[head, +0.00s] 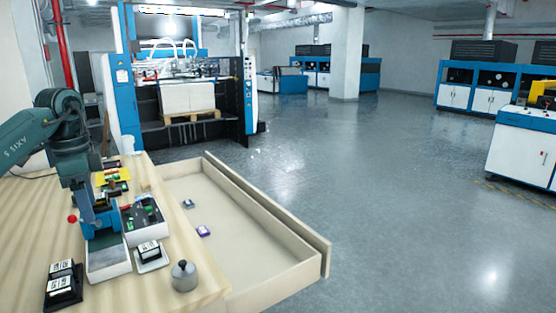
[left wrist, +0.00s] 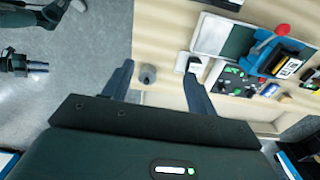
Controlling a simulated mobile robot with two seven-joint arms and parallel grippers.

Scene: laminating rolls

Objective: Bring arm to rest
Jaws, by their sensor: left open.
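My left arm comes in from the left in the head view and bends down over the wooden table (head: 25,215). My left gripper (head: 92,200) overlaps the blue press with a red ball handle, so its fingers are hard to make out there. In the left wrist view the gripper (left wrist: 160,70) is open, its fingers wide apart with nothing held between them. A grey knobbed weight (left wrist: 147,74) and a small white labelled block (left wrist: 196,65) lie beyond the fingers on the table. The blue press (left wrist: 268,55) stands to their right.
A pale tray (head: 108,264), a dark tray with green pieces (head: 158,228) and black label stands (head: 62,290) crowd the table. An open drawer (head: 260,275) juts out right, holding two small items. Open floor (head: 400,190) lies beyond.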

